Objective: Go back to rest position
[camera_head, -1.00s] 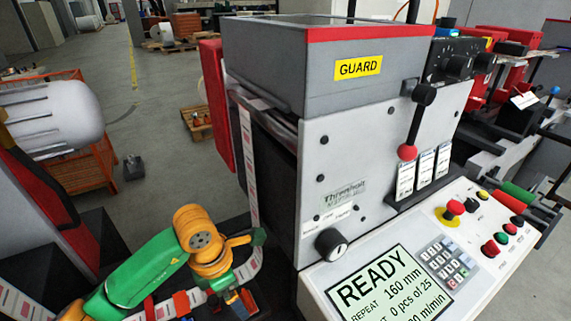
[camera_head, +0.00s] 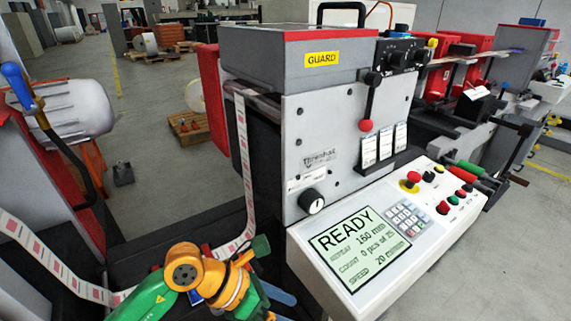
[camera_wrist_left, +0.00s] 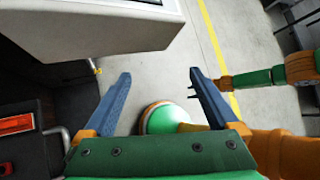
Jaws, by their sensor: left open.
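My left arm, green and orange, comes in at the bottom of the head view. Its gripper shows best in the left wrist view (camera_wrist_left: 160,73), where the two blue fingers stand wide apart with nothing between them, over grey floor. In the head view the wrist is in front of the printed label web (camera_head: 240,175) and covers part of it. Another green and orange arm (camera_wrist_left: 262,76), which looks like my right one, shows at the right of the wrist view. Small dark prongs at its end are partly hidden behind a left finger, so their opening is unclear.
The label rewinder (camera_head: 330,130) with its GUARD cover stands right of the left arm. Its sloped control panel (camera_head: 400,220) reads READY and juts out close to the wrist. A white roll (camera_head: 70,108) is at the left. Open floor (camera_head: 150,195) lies behind.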

